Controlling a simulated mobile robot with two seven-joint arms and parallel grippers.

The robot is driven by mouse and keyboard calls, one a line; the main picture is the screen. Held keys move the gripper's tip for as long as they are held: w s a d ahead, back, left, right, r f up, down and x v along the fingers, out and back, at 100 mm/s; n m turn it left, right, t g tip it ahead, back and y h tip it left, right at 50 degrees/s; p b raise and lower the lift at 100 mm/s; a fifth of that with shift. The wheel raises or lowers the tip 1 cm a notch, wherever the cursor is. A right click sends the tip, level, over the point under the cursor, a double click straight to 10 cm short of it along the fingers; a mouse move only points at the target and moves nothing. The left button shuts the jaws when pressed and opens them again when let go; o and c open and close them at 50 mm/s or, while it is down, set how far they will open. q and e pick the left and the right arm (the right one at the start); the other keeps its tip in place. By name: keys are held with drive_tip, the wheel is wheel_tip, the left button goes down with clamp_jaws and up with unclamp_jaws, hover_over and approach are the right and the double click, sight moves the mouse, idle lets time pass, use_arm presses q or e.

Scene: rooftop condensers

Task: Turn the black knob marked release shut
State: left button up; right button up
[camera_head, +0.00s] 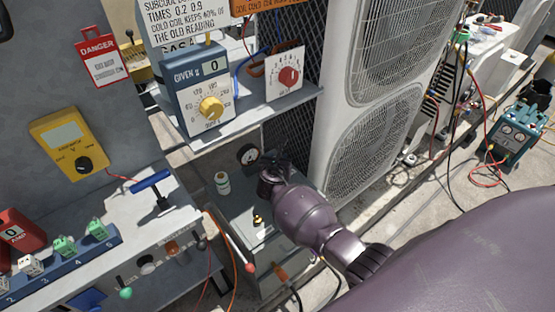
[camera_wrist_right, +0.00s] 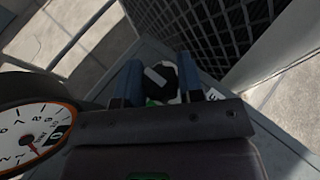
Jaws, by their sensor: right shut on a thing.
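My right gripper (camera_head: 270,180) reaches down over the low grey bench in the middle of the head view. Its own body hides the fingertips and what they hold there. In the right wrist view, the two blue fingers of the gripper (camera_wrist_right: 163,84) stand on either side of a black knob (camera_wrist_right: 168,72) with a white pointer bar, and are shut on it. Bits of a green and white label show below the knob, too covered to read. A round dial gauge (camera_head: 248,155) stands just behind the gripper; it shows large at the left of the right wrist view (camera_wrist_right: 28,138). My left gripper is out of view.
A shelf (camera_head: 215,135) with a blue meter (camera_head: 203,90) and red dial (camera_head: 289,77) overhangs behind. A white condenser (camera_head: 375,100) stands to the right. A blue T-handle (camera_head: 152,182) and loose cables are at left.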

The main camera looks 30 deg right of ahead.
drive_tip(key=o, duration=0.9)
drive_tip(key=shift+s, duration=0.1)
drive_tip(key=shift+s+a+r, duration=0.1)
drive_tip(key=shift+a, duration=0.05)
drive_tip(key=p+v, duration=0.3)
drive_tip(key=v, duration=0.6)
drive_tip(key=shift+s+r, duration=0.1)
drive_tip(key=shift+s+a+r, duration=0.15)
drive_tip(key=shift+s+a, duration=0.2)
drive_tip(key=shift+s, duration=0.1)
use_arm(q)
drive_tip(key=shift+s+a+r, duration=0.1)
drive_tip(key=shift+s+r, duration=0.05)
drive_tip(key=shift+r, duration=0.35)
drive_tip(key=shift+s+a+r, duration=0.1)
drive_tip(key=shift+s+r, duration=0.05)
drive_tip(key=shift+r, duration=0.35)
